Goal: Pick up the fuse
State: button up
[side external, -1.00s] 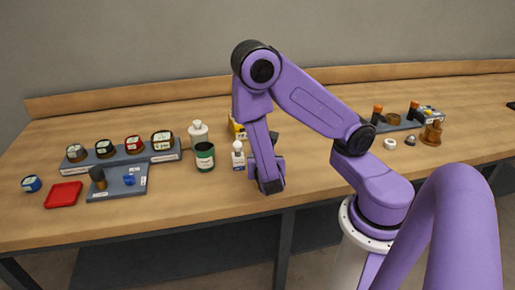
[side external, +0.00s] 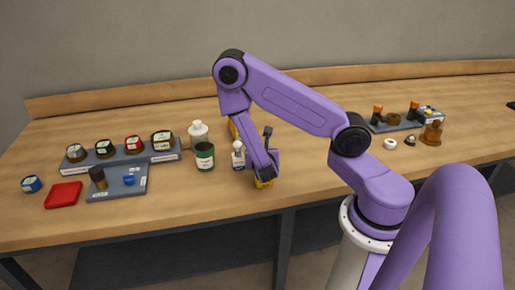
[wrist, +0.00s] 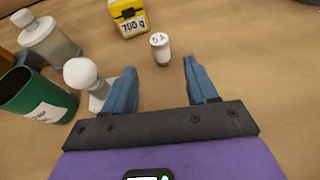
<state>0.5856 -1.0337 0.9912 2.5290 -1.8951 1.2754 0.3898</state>
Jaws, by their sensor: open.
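The fuse, taken to be the small white cylinder marked "5 A" (wrist: 160,46), stands upright on the bench in the wrist view. It has a brownish lower end. My gripper (wrist: 160,66) is open and empty, its two blue fingers apart. In the wrist view the fuse appears just beyond the fingertips, roughly centred between them and not gripped. I cannot tell the height of the fingertips above the bench. In the side external view my arm end is over the middle of the bench, and I cannot make out the fuse there.
A dropper bottle (wrist: 82,76) stands close beside the left finger. The green can (wrist: 35,95) and white-capped bottle (wrist: 48,40) are further left. A yellow "700 g" box (wrist: 129,17) is behind the fuse. Bench right of the fingers is clear. A yellow patch (side external: 264,184) shows below my gripper.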

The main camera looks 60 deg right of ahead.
jog(key=shift+x, duration=4.35)
jog(key=shift+s, duration=0.15)
jog(key=c, duration=1)
